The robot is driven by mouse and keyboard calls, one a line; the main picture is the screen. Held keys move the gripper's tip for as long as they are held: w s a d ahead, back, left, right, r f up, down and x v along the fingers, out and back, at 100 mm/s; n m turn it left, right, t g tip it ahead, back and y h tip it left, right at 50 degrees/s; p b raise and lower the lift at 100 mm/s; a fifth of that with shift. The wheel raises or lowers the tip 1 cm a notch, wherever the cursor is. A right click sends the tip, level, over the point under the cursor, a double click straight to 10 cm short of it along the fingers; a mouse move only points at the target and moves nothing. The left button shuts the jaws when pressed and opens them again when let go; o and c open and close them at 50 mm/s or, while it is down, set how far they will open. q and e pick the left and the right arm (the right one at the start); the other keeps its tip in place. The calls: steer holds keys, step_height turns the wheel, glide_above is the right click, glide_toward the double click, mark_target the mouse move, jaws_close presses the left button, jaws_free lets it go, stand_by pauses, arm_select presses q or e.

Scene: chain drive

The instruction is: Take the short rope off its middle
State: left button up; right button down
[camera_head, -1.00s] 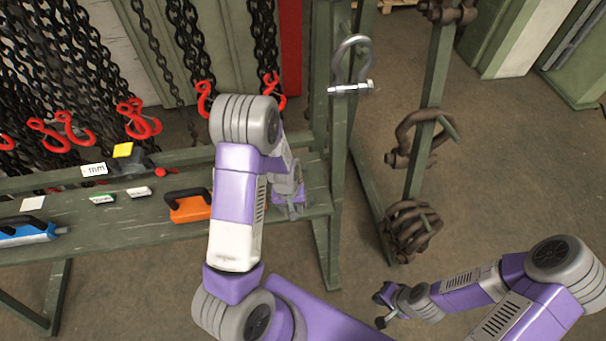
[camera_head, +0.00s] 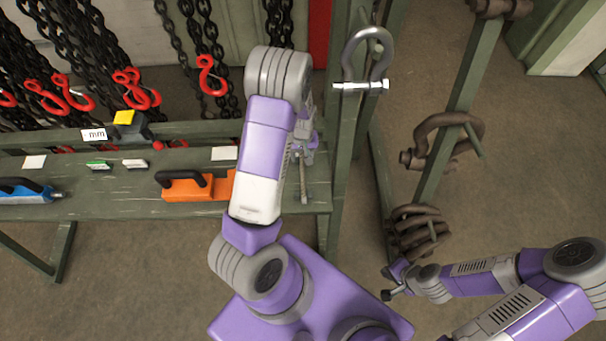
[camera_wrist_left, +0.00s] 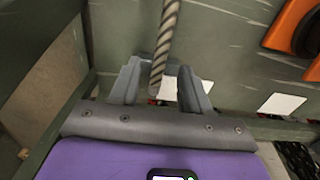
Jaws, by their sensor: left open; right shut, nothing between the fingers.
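The short rope (camera_wrist_left: 165,40) is a grey-brown twisted length. In the left wrist view it runs from the top edge down to between the fingers of my left gripper (camera_wrist_left: 160,82). The gripper is open, with one finger on each side of the rope; I cannot tell whether either touches it. In the head view a thin grey length, seemingly the rope (camera_head: 304,184), lies at the bench's right end. My left gripper (camera_head: 305,147) is just beyond it there, partly hidden by my arm. My right gripper (camera_head: 390,282) is shut and empty, away from the bench.
The green bench (camera_head: 110,200) holds an orange tool (camera_head: 185,187), a blue tool (camera_head: 25,192) and small labels. Red hooks (camera_head: 137,88) on chains hang behind. A post with a shackle (camera_head: 368,55) stands right of the bench. A rack (camera_head: 455,120) carries rusty shackles. Floor is clear between.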

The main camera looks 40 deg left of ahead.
arm_select(q)
steer(key=shift+f, duration=0.9)
steer(key=shift+w, duration=0.1)
jaws_close()
steer(key=shift+r, duration=0.1)
